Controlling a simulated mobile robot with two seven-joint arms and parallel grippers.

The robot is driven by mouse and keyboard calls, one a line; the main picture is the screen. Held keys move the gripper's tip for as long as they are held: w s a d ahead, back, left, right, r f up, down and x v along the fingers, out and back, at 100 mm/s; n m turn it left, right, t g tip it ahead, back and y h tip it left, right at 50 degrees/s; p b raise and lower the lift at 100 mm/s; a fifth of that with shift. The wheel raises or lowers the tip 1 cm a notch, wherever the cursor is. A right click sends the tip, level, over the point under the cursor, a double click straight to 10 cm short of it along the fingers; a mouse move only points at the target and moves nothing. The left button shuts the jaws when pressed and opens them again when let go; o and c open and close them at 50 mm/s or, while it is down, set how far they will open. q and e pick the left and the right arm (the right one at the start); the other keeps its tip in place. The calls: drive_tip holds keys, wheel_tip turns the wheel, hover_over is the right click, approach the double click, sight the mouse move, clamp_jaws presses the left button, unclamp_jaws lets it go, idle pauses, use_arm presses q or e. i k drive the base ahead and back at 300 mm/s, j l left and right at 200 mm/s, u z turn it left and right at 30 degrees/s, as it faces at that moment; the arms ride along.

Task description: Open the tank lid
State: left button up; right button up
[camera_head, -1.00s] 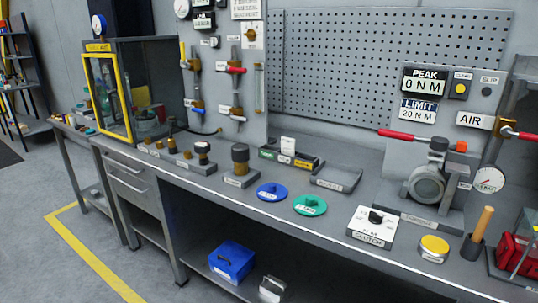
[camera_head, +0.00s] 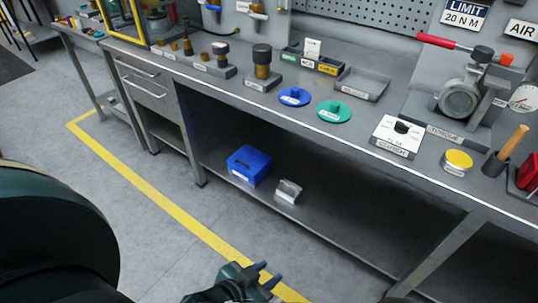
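No label in view reads as tank. A glass-sided case with a yellow frame (camera_head: 138,21) stands at the bench's far left; only its lower part shows, and its top is cut off, so I cannot see a lid there. A blue box (camera_head: 248,165) with a dark slot on top sits on the shelf under the bench. My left gripper (camera_head: 269,272) is at the bottom centre, above the floor and in front of the bench. Its two fingers are apart with nothing between them. It touches neither the case nor the box. My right gripper is not in view.
The bench (camera_head: 225,88) carries a blue disc (camera_head: 295,97), a green disc (camera_head: 334,112), a clutch box (camera_head: 396,136), a yellow-topped can (camera_head: 457,161) and a torque device with a red handle (camera_head: 450,43). A metal bracket (camera_head: 288,191) lies on the shelf. The floor (camera_head: 150,205) is clear.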

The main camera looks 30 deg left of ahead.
sight(248, 159)
drive_tip(key=j+z, duration=0.3)
drive_tip(key=j, duration=0.2)
drive_tip(key=j+z, duration=0.25)
drive_tip(key=j, duration=0.6)
drive_tip(key=k+j+z, duration=0.15)
drive_tip(key=j, duration=0.2)
drive_tip(key=k+j, duration=0.1)
drive_tip(key=j, duration=0.25)
drive_tip(key=i+j, duration=0.1)
drive_tip(key=j, duration=0.45)
drive_tip(key=i+j+z, duration=0.1)
drive_tip(key=j, duration=0.4)
drive_tip(key=i+j, duration=0.2)
drive_tip(key=i, duration=0.3)
drive_tip(key=i+j, duration=0.2)
drive_tip(key=i, duration=0.35)
